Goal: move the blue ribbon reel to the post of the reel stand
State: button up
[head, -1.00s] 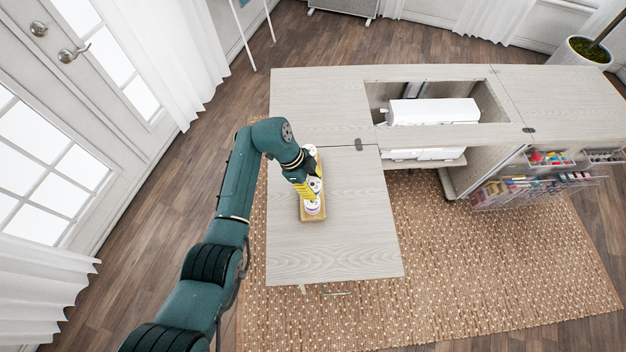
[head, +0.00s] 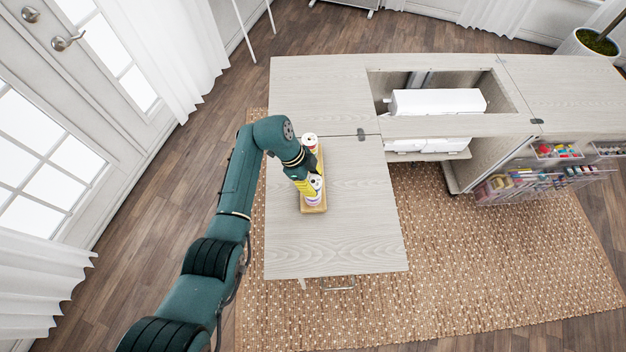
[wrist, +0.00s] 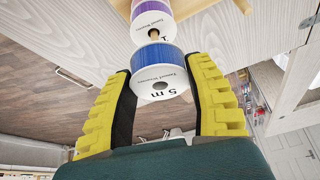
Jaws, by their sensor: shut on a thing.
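The blue ribbon reel (wrist: 158,72) has white flanges, one printed "5 m". My gripper (wrist: 163,95) is shut on it, with a yellow finger on each side. The reel also shows at my fingertips in the head view (head: 316,183). Past it, the tip of a wooden post (wrist: 154,34) stands out of a purple reel (wrist: 151,15). The blue reel is roughly in line with this post; I cannot tell whether it touches the tip. The wooden reel stand (head: 322,208) is on the pale table leaf, with the purple reel (head: 313,201) at its near end.
A white-topped reel (head: 310,139) stands at the far end of the stand, close to my wrist. The table leaf (head: 345,240) is clear around the stand. The cabinet with a white machine (head: 438,101) is behind to the right.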

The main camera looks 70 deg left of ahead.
jog(key=shift+f+b, duration=0.5)
jog(key=shift+f, duration=0.1)
jog(key=shift+f+b, duration=0.65)
jog(key=shift+f, duration=0.25)
jog(key=o, duration=1)
jog(key=v, duration=1.2)
jog(key=shift+w, duration=0.1)
